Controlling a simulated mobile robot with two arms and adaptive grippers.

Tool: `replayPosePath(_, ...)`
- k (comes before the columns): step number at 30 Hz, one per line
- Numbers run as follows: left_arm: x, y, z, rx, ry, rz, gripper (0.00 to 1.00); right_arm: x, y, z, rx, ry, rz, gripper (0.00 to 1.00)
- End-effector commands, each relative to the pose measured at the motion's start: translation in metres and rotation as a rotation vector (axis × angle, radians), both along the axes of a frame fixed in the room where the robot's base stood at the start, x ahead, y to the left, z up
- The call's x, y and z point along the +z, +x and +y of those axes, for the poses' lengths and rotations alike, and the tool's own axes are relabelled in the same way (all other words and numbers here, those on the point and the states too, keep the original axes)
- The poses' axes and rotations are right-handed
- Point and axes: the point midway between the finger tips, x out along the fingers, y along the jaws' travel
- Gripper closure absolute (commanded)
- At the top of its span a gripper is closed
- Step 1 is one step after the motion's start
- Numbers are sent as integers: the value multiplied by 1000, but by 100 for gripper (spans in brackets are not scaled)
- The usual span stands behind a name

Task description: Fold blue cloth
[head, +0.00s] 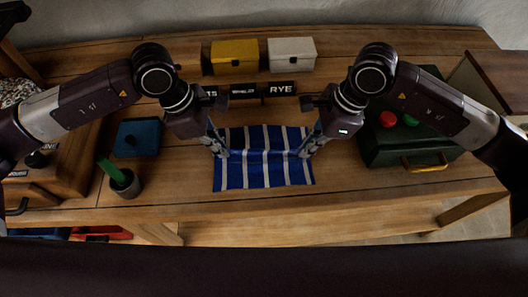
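The blue cloth (262,172) with white stripes lies on the wooden table's front middle, its near edge close to the table's front edge. Its far part looks raised or rumpled between my grippers. My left gripper (221,152) is at the cloth's far left side, fingers pointing down at its edge. My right gripper (306,150) is at the far right side in the same way. The fingertips meet the cloth's edges, but whether they are closed on the fabric is too small to tell.
A green box (408,150) with a brass handle stands right of the cloth. A dark pot (126,185) with a green item and a blue box (138,137) stand left. Yellow (235,56) and white (292,53) boxes and dark labelled blocks (280,89) stand behind.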

Motion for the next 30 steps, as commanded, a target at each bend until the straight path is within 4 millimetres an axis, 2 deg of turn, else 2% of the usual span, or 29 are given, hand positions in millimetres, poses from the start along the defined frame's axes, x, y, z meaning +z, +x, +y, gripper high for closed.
replayPosePath(13,3,-1,0,-1,1,2,100,2,0,-1,0,-3,2,100)
replayPosePath(30,43,0,0,0,0,1,100,43,0,0,0,-1,1,100)
